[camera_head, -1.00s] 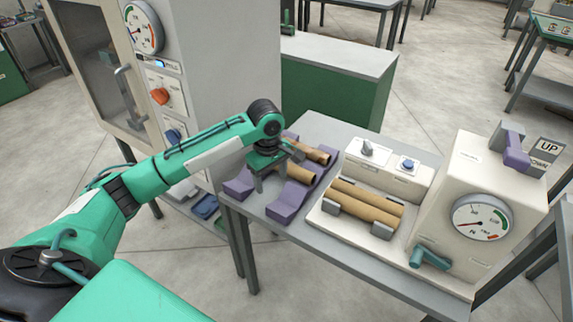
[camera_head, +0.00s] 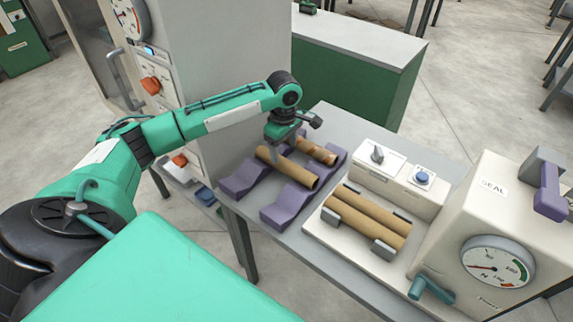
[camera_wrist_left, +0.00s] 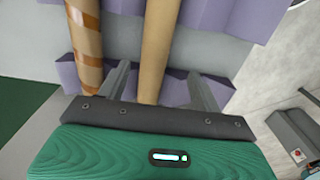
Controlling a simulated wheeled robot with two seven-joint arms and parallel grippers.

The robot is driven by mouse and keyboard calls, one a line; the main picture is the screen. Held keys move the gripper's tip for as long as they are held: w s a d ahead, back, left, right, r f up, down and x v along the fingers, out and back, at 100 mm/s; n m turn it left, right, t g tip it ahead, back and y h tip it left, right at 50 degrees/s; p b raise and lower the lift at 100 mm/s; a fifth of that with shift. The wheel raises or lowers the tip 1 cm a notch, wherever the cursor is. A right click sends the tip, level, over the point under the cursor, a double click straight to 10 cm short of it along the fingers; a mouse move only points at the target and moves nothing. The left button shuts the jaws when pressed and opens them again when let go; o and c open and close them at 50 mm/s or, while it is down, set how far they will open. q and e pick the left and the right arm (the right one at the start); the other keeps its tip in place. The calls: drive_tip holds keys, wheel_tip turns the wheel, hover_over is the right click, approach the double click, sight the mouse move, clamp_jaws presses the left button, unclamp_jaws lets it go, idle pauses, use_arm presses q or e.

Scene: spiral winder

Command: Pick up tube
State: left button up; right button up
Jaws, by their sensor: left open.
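A plain brown tube (camera_head: 293,170) lies across two purple cradles (camera_head: 286,207) on the grey table. A striped brown tube (camera_head: 318,152) lies beside it, farther back. My left gripper (camera_head: 284,150) is over the plain tube, pointing down, and partly hides it. In the left wrist view, the open fingers (camera_wrist_left: 158,72) are on either side of the plain tube (camera_wrist_left: 155,45), with visible gaps. The striped tube (camera_wrist_left: 87,45) is outside the left finger. I cannot tell how far the fingertips are above the cradles. My right gripper is not in view.
A white machine base (camera_head: 330,228) with two more brown tubes (camera_head: 370,217) stands right of the cradles. A control box (camera_head: 395,178) and a gauge housing (camera_head: 455,235) stand behind and beside it. A tall grey cabinet (camera_head: 215,60) stands at the left.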

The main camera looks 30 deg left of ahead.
sight(286, 162)
use_arm(q)
drive_tip(key=shift+w+f, duration=0.1)
drive_tip(key=shift+f, duration=1.05)
drive_tip(key=shift+w+f, duration=0.1)
drive_tip(key=shift+f, duration=0.4)
drive_tip(key=f, duration=0.2)
drive_tip(key=f+p, duration=0.1)
drive_tip(key=shift+w+d+f, duration=0.1)
drive_tip(key=shift+w+f, duration=0.1)
drive_tip(key=shift+f, duration=0.45)
drive_tip(key=shift+c, duration=0.3)
drive_tip(key=c, duration=1)
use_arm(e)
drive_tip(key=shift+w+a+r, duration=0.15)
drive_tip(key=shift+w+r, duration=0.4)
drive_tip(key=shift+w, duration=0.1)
